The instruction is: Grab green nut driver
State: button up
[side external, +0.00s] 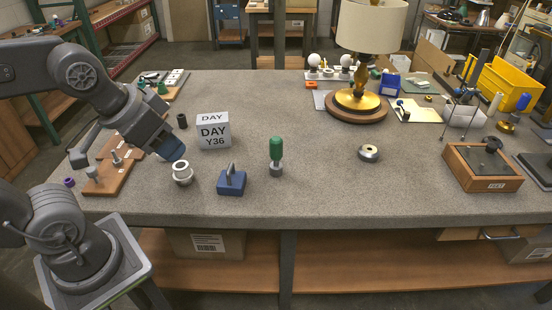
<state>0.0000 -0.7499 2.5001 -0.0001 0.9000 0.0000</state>
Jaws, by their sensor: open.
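The green nut driver (276,149) stands upright near the middle of the grey workbench, green handle up, with a metal part at its foot. My gripper (165,146) is open at the left of the bench, above the silver ring-shaped part. It is well to the left of the nut driver and apart from it. Its fingers are partly hidden by the arm's wrist. I cannot see anything held in it.
A metal ring (369,153) and a lamp (357,97) are to the right.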

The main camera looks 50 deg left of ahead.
jog(key=o, duration=0.5)
jog(key=shift+c, duration=0.2)
jog(key=n+g+y, duration=0.2)
jog(key=n+g, duration=0.4)
jog(key=n, duration=1.1)
send_over(275, 148)
jog(key=w, duration=0.2)
notch_tip(275, 148, down, 7)
jog(key=shift+t, duration=0.3)
jog(key=f, duration=0.8)
jog(key=shift+s+a, duration=0.1)
jog(key=shift+a, duration=0.15)
jog(key=shift+s+a+f, duration=0.1)
jog(key=shift+a+f, duration=0.1)
jog(key=shift+f, duration=1.1)
jog(key=shift+s+a+f, duration=0.1)
jog(key=shift+a+f, duration=0.1)
jog(key=shift+f, duration=1.05)
